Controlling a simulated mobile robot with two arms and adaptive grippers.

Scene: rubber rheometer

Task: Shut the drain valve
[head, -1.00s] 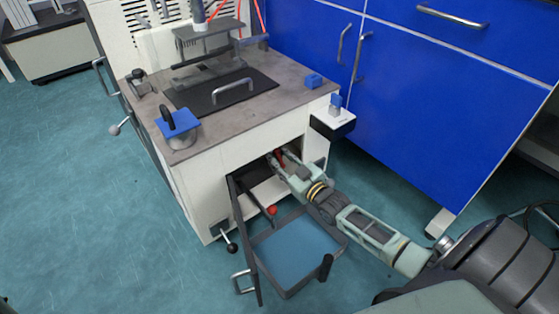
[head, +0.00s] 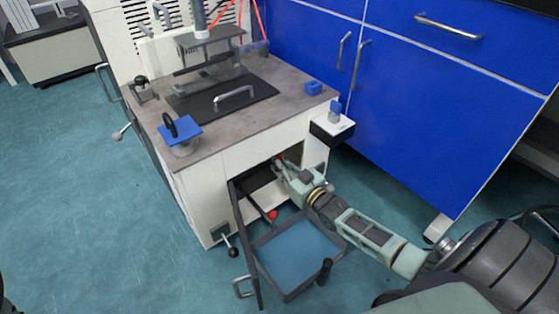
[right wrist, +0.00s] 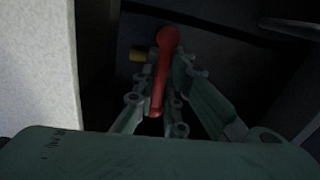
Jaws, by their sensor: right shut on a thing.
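The drain valve's red lever (right wrist: 164,65) lies between the fingers of my right gripper (right wrist: 164,95) in the right wrist view, with a small brass fitting (right wrist: 139,56) beside its far end. The gripper is shut on the lever. In the head view my right gripper (head: 281,168) reaches into the dark opening at the lower front of the white machine (head: 205,195). Only a little red of the lever shows there, and the valve body is hidden in shadow. My left gripper is not in view.
The dark-framed door (head: 246,240) stands open left of my right arm. A red ball knob (head: 272,215) is close by the door. Blue cabinets (head: 430,130) stand to the right. The opening's walls are close around the gripper.

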